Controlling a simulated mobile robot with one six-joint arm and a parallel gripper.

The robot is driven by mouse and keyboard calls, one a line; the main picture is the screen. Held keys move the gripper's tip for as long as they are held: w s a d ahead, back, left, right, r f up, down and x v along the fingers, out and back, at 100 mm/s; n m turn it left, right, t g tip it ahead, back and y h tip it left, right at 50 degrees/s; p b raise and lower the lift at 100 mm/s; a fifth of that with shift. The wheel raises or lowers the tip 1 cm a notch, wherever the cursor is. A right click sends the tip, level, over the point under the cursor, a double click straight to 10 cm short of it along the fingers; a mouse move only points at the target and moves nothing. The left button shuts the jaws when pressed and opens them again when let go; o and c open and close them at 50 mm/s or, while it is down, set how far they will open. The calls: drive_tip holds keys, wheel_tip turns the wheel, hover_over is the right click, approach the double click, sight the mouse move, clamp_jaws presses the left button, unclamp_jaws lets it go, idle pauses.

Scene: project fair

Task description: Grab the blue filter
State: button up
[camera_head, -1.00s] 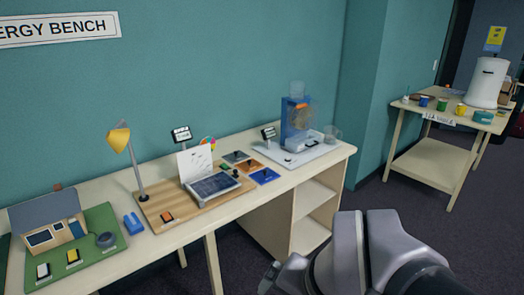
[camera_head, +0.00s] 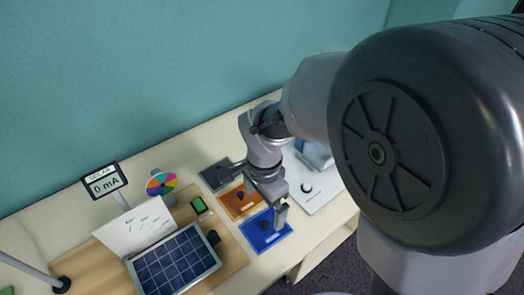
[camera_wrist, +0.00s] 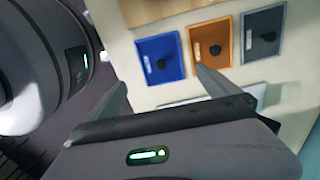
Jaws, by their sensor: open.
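The blue filter (camera_head: 265,236) is a flat blue square lying on the bench, in the head view below and beside my gripper (camera_head: 279,206). It also shows in the wrist view (camera_wrist: 162,60), with a pale label, ahead of the fingertips and between their lines. My gripper (camera_wrist: 162,86) is open and empty in the wrist view, its two fingers spread apart. It hangs over the filter's right side in the head view and hides part of it. I cannot tell the exact height of the fingertips above it.
An orange filter (camera_head: 239,202) and a grey filter (camera_head: 213,177) lie in a row with the blue one. A wooden board with a solar panel (camera_head: 173,263) is on the left. A white board (camera_head: 318,191) lies to the right. My arm hides much of the right side.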

sight(265, 224)
wheel_tip(265, 224, down, 7)
drive_tip(key=shift+f+b, duration=0.15)
drive_tip(key=shift+b, duration=1)
wheel_tip(265, 224, down, 5)
drive_tip(key=b, duration=0.3)
drive_tip(key=shift+w+d+f, duration=0.15)
drive_tip(key=shift+r, duration=0.2)
drive_tip(key=c, duration=1)
